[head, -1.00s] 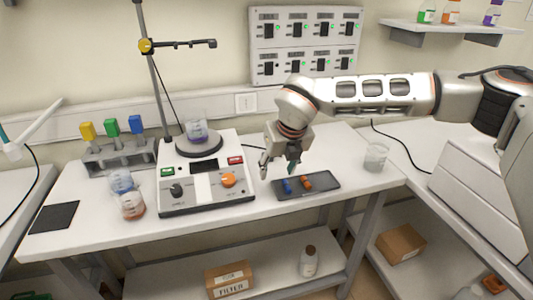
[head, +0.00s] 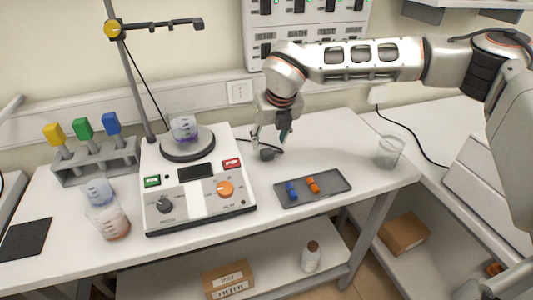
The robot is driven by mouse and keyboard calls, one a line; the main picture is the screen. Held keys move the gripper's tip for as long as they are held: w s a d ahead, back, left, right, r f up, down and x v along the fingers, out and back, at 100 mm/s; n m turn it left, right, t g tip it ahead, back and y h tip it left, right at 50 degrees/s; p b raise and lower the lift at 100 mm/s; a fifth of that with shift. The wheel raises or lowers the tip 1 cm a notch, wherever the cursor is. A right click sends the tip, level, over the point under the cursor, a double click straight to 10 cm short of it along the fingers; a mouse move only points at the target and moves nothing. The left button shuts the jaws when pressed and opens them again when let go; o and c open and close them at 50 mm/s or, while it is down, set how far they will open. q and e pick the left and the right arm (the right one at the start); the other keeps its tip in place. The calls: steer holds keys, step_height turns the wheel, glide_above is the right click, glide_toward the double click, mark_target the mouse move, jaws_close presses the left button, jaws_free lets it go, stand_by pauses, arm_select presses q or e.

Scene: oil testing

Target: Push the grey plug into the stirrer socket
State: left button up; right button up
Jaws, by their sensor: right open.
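The dark grey plug (head: 268,154) lies on the table to the right of the stirrer (head: 197,185), with a dark cord beside it. My right gripper (head: 270,140) is open above and around the plug, its fingers pointing down. I cannot tell whether they touch it. A white wall socket (head: 239,92) is on the trunking behind, above and left of the plug. No socket on the stirrer itself can be made out. A beaker with purple liquid (head: 184,128) stands on the stirrer's round plate. My left gripper is not in view.
A grey tray (head: 330,186) with blue and orange pieces lies in front of the gripper. A clear beaker (head: 389,152) stands to the right. A clamp stand (head: 131,75) rises behind the stirrer. Beakers and a rack (head: 95,164) stand at left.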

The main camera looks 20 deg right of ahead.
mark_target(267, 151)
steer(key=shift+x, duration=1.15)
steer(key=shift+w+f, duration=0.1)
steer(key=shift+f, duration=0.05)
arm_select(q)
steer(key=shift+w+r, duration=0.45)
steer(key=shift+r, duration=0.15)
arm_select(e)
steer(key=shift+w+d+f, duration=0.1)
steer(key=shift+w+f, duration=0.05)
steer(key=shift+f, duration=0.05)
steer(key=x, duration=0.3)
steer(key=p+x, duration=0.1)
steer(key=shift+w+d+f, duration=0.1)
steer(key=shift+w+d, duration=0.15)
steer(key=shift+w+f, duration=0.1)
steer(key=shift+f, duration=0.1)
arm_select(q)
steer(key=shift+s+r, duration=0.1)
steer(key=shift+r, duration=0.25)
